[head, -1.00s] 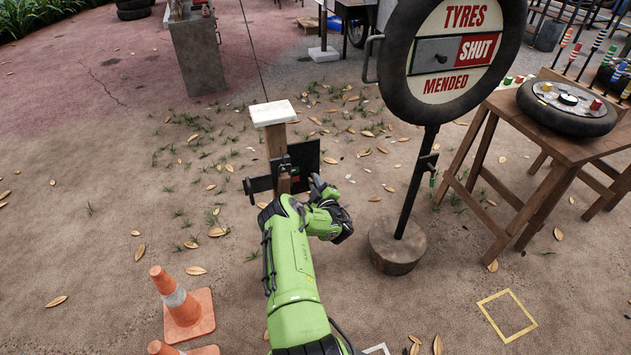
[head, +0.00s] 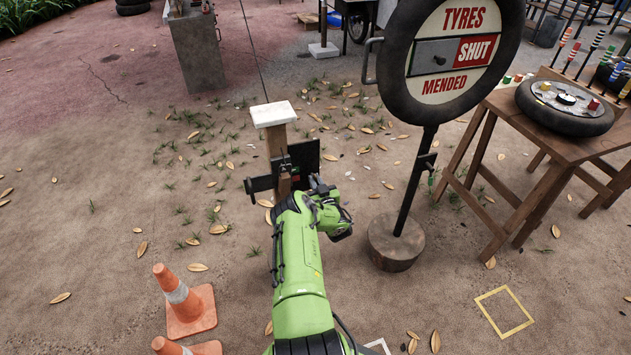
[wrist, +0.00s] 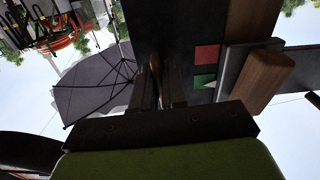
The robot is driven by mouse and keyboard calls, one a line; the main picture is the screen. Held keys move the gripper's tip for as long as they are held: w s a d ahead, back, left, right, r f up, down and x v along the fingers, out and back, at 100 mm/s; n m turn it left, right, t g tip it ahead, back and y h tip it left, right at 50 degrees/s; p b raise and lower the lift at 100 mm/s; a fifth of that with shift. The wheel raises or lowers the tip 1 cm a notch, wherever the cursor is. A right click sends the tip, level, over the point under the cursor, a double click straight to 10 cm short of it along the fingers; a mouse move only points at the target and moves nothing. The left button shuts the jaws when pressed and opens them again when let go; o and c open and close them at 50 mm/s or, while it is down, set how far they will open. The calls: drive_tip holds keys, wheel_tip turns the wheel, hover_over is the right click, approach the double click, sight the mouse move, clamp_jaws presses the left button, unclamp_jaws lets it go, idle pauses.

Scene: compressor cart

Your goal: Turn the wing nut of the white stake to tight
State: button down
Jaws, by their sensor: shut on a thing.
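The white stake is a wooden post with a white cap (head: 273,114), standing upright on the sandy ground. A black plate (head: 306,157) and a dark bar (head: 258,184) are fixed across it. In the wrist view my gripper (wrist: 160,70) is closed on a narrow brownish piece, apparently the wing nut (wrist: 155,62), against the dark plate (wrist: 190,20). Red (wrist: 207,53) and green (wrist: 204,81) patches are on the plate beside the fingers. In the head view my forearm and wrist hide the fingertips and the nut.
Traffic cones (head: 185,300) stand at lower left. A wooden table (head: 545,140) is at right. Leafy ground at left is open.

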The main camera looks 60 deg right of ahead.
drive_tip(key=shift+f+m, duration=0.15)
drive_tip(key=shift+m, duration=0.25)
drive_tip(key=c, duration=1.3)
unclamp_jaws()
drive_tip(key=shift+o, duration=0.2)
drive_tip(key=p+v, duration=0.5)
drive_tip(key=v, duration=1)
drive_tip(key=shift+s+a+p, duration=0.3)
drive_tip(key=shift+p, duration=0.1)
drive_tip(key=shift+r, duration=0.2)
